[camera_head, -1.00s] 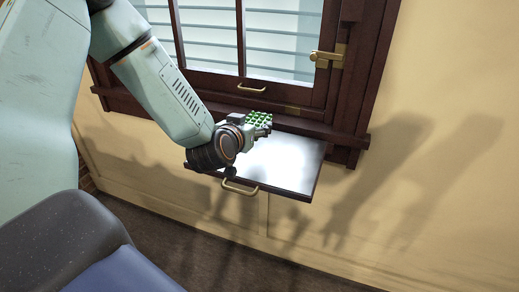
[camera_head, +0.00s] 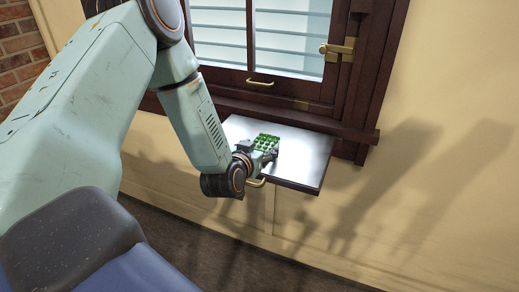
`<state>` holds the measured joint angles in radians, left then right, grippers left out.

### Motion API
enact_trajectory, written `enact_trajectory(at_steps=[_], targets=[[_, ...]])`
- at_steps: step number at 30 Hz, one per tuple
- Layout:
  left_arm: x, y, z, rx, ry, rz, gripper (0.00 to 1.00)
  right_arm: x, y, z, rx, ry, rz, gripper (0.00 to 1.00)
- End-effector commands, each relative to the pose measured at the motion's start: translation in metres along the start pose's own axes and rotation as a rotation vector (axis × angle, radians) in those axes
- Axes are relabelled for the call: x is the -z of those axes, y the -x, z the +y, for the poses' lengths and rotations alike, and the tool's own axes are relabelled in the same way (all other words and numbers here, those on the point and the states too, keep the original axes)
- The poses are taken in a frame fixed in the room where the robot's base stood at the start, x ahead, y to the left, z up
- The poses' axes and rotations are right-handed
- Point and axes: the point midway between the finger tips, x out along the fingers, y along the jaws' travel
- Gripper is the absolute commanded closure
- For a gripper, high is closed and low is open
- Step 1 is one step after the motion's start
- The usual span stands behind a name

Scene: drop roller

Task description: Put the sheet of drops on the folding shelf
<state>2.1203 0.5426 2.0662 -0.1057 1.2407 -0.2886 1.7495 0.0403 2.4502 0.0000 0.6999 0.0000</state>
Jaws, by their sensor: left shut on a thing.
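The sheet of drops (camera_head: 267,141) is a small green grid with a pale edge. My left gripper (camera_head: 262,151) is shut on it, at the sheet's near side. The folding shelf (camera_head: 305,158) is a flat, pale, shiny board that sticks out level below the window. The sheet and the gripper are in front of the shelf's middle in the picture; whether the sheet touches the board I cannot tell. My left wrist hides part of the shelf's front edge. My right gripper is not in view.
A dark wooden window frame (camera_head: 290,98) with a brass handle (camera_head: 260,83) and a latch (camera_head: 338,49) stands behind the shelf. A pull handle (camera_head: 256,183) is at the shelf's front. The shelf's right part is clear.

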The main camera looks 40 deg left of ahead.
Motion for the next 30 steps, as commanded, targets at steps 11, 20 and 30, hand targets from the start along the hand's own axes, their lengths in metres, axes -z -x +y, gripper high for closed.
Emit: enact_trajectory(at_steps=[11, 20, 30], targets=[[0.001, 0.0, 0.0, -0.001, 0.0, 0.0, 0.08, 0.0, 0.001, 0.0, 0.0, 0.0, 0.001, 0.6], [0.001, 0.001, 0.0, 0.0, 0.0, -0.001, 0.08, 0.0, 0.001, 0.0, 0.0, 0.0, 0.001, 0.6], [0.001, 0.052, 0.0, 0.0, 0.005, -0.005, 0.08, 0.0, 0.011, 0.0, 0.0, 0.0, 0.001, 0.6]])
